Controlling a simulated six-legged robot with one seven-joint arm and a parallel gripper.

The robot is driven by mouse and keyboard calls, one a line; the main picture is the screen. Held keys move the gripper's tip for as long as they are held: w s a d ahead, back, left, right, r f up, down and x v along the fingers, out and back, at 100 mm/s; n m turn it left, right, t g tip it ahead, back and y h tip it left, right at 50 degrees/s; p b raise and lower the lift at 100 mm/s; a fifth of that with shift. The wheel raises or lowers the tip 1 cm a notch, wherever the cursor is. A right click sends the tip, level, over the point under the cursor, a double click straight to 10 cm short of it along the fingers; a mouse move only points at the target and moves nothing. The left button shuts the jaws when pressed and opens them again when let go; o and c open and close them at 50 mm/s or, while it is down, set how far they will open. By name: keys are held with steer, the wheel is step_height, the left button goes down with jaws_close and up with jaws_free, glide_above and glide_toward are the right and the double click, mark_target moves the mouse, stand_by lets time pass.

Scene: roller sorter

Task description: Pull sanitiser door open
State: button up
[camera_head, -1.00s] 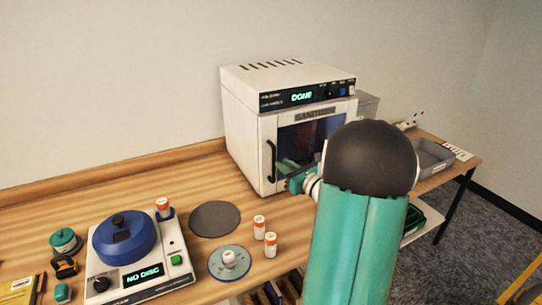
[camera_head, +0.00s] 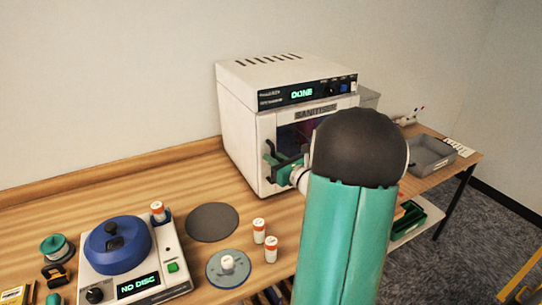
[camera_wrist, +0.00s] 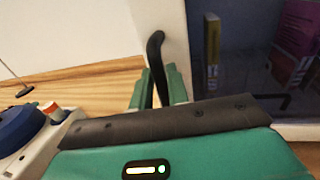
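The white sanitiser (camera_head: 240,120) stands on the wooden bench and its display reads DONE. Its door, with a dark window (camera_head: 296,136), looks shut. The door's black vertical handle (camera_wrist: 154,48) is on the door's left side; it also shows in the head view (camera_head: 269,148). My gripper (camera_wrist: 158,85) is at the handle, with one green finger on each side of its lower part. The gap between fingers and handle is very narrow, and I cannot tell whether they grip it. My arm covers the door's right part in the head view.
A white machine (camera_head: 150,275) with a blue lid and NO DISC display stands at the front left. A dark round pad (camera_head: 212,222), a grey-blue disc (camera_head: 226,270) and small orange-capped vials (camera_head: 271,250) lie near it. A grey tray (camera_head: 430,153) is at the right.

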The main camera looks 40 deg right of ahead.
steer(key=shift+w+d+f, duration=0.15)
steer(key=shift+w, duration=0.2)
steer(key=shift+s, duration=0.1)
jaws_close()
